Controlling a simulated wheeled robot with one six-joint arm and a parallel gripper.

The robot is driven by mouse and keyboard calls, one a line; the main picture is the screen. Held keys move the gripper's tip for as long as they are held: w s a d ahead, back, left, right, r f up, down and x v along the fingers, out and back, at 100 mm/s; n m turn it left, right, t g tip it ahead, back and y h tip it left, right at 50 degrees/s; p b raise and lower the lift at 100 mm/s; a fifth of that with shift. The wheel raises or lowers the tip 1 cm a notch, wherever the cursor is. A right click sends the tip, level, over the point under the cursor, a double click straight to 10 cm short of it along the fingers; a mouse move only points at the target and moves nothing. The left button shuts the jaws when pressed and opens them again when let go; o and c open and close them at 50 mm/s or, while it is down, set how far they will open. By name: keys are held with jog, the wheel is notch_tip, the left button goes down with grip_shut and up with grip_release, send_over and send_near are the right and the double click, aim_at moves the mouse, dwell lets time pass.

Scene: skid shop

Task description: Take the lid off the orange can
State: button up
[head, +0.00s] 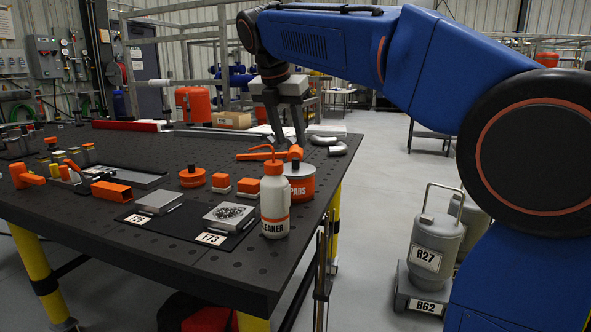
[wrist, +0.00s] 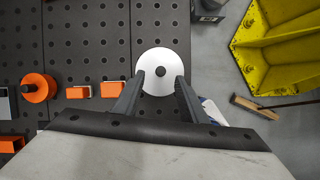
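The orange can (head: 303,188), labelled PADS, stands upright near the table's right edge, partly hidden by the white cleaner bottle. Its pale round lid (head: 297,169) is on top. In the wrist view the lid (wrist: 161,56) is a silver disc with a dark knob (wrist: 161,72) at its centre. My gripper (head: 290,143) points down above the can's area. Its fingers are apart, and in the wrist view the gripper (wrist: 159,76) has the knob between its fingertips from above, with gaps on both sides. Nothing is held.
The cleaner bottle (head: 274,203) stands right beside the can in front. Small orange-topped blocks (head: 248,184) and an orange round part (head: 193,176) are to the left. Grey pipe elbows (head: 338,149) lie behind.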

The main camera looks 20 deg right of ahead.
aim_at(295, 159)
jog(key=shift+s+x, duration=0.2)
jog(key=shift+x, duration=2.8)
grip_shut()
